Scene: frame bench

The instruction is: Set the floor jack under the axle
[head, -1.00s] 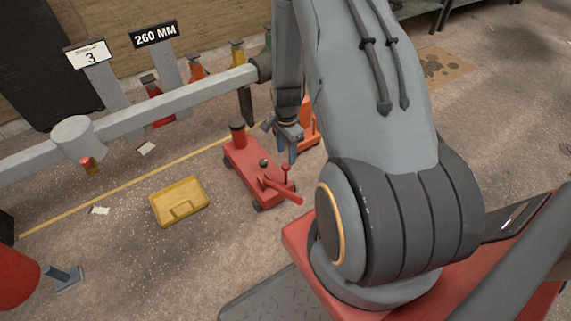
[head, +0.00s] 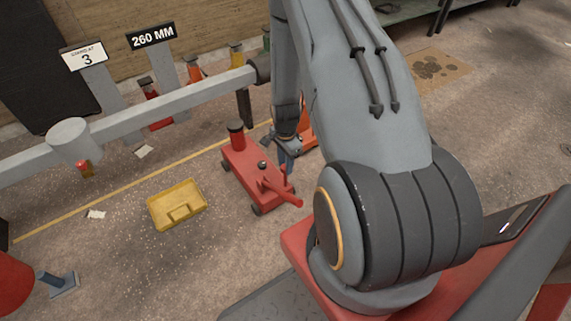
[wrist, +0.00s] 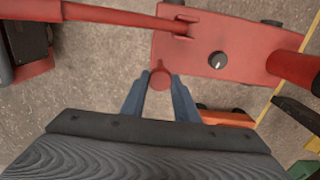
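The red floor jack (head: 248,172) stands on the floor, with a dark-topped saddle post (head: 236,136) at its far end and a red handle (head: 280,193) at its near end. My gripper (head: 289,150) is low beside the jack's right side. In the wrist view my gripper (wrist: 161,80) has its two blue fingers apart, with the jack's round red knob (wrist: 160,77) between their tips. I see no clear grip on it. The grey axle beam (head: 160,110) runs above the floor behind the jack, to its left.
A yellow tray (head: 177,204) lies left of the jack. An orange stand (head: 308,135) is just behind my gripper. Signs reading 3 (head: 84,56) and 260 MM (head: 152,36) stand behind the beam. Floor between tray and jack is clear.

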